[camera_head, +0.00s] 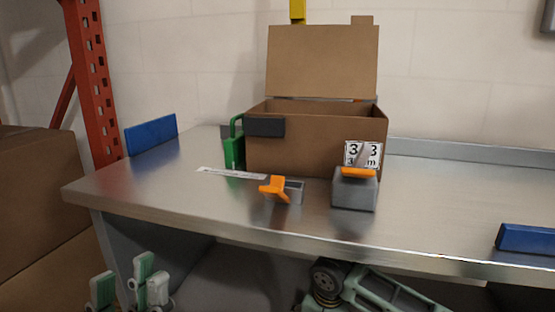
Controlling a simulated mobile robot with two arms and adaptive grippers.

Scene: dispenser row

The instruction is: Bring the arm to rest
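My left gripper (127,288) shows at the bottom left, low in front of the metal table (420,215). Its pale green and white fingertips stand apart with nothing seen between them; its lower part is cut off by the picture edge. It is clear of the things on the table. A pale green and dark part of mine (385,290) shows at the bottom middle, below the table's front edge; I make out no fingertips on it.
On the table stand an open cardboard box (310,140), a grey dispenser (354,192) with an orange top, a small orange-and-grey dispenser (283,190) and a green item (235,148). A red post (92,80) stands at left.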

